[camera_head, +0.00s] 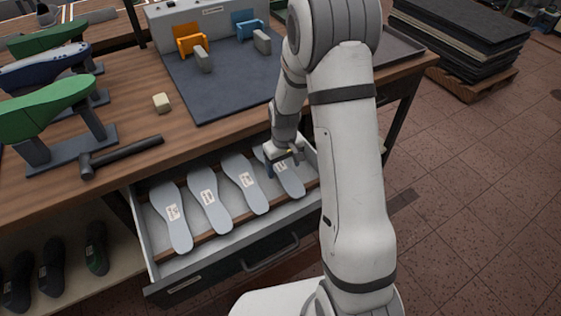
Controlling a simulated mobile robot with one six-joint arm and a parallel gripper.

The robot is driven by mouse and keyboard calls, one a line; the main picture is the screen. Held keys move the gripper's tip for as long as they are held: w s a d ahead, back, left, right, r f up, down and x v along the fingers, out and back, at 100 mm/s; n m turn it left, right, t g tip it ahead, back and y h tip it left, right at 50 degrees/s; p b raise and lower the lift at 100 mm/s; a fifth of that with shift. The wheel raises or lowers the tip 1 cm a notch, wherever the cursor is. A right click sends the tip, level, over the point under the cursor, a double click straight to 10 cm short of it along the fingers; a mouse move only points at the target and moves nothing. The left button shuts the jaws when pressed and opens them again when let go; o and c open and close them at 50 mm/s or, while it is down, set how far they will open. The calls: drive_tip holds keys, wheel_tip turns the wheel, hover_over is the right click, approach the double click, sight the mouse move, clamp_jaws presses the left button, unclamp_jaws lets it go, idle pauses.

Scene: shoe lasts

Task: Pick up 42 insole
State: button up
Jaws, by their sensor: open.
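Several grey insoles with small white labels lie side by side in an open drawer (222,244) under the workbench. From left to right they are the first insole (179,232), the second insole (215,214), the third insole (252,196) and the rightmost insole (292,184). The label numbers are too small to read, so I cannot tell which is 42. My gripper (279,170) is open, low over the upper part of the rightmost insole and partly hiding it. I cannot tell whether it touches the insole.
The wooden workbench (140,125) overhangs the drawer's back. On it are a hammer (125,154), a green shoe last (40,108) on a stand, a beige block (161,103) and a dark mat (220,92). Shoes stand on a shelf (75,248) at lower left. Floor (470,210) is clear at right.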

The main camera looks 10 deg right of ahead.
drive_tip(key=shift+f, duration=0.25)
idle(0.4)
drive_tip(key=c, duration=1)
